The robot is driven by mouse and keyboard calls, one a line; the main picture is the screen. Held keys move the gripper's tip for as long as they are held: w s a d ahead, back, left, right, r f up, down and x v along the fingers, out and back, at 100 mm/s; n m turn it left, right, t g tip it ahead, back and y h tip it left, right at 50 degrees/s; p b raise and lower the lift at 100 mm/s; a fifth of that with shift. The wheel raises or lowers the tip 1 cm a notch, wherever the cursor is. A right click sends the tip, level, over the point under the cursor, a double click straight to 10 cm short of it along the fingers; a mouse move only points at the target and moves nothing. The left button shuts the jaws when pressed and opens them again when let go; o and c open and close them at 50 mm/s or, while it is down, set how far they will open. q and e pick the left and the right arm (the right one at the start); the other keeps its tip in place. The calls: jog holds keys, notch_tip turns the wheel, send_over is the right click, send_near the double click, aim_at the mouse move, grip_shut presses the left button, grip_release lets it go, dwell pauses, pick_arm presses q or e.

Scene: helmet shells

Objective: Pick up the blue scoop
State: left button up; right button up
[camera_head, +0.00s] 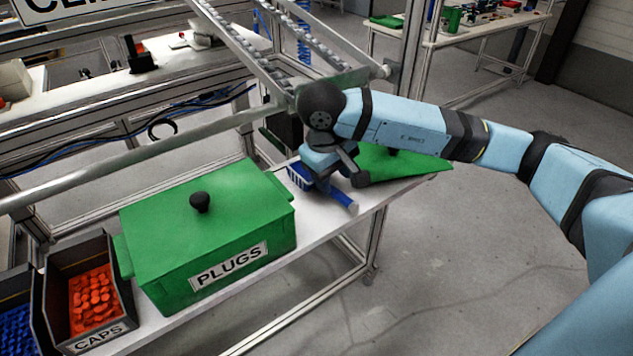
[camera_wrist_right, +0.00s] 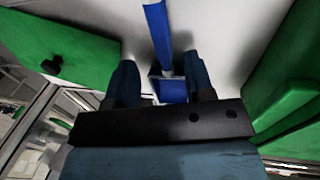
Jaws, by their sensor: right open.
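The blue scoop (camera_head: 341,196) lies on the white shelf just right of the green PLUGS box, its handle toward the shelf's front edge. My right gripper (camera_head: 340,180) is directly over it and hides part of it. In the right wrist view the scoop's handle (camera_wrist_right: 157,38) runs up the picture, and its wider blue part (camera_wrist_right: 173,89) shows between the two fingers. The right gripper (camera_wrist_right: 158,64) is open, one finger on each side of the scoop in that picture. I cannot tell whether the fingers touch it. My left gripper is not in view.
The green PLUGS box (camera_head: 160,230) with a black knob stands close on the left. A green lid-like panel (camera_head: 425,165) with a dark knob lies close on the right. The CAPS bin (camera_head: 62,290) holds orange caps. A metal rail frame (camera_head: 245,42) rises behind.

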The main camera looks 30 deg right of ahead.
aim_at(333, 189)
jog(key=f, duration=0.5)
jog(key=shift+w+d, duration=0.3)
jog(key=shift+d, duration=0.05)
jog(key=shift+c, duration=0.4)
grip_shut()
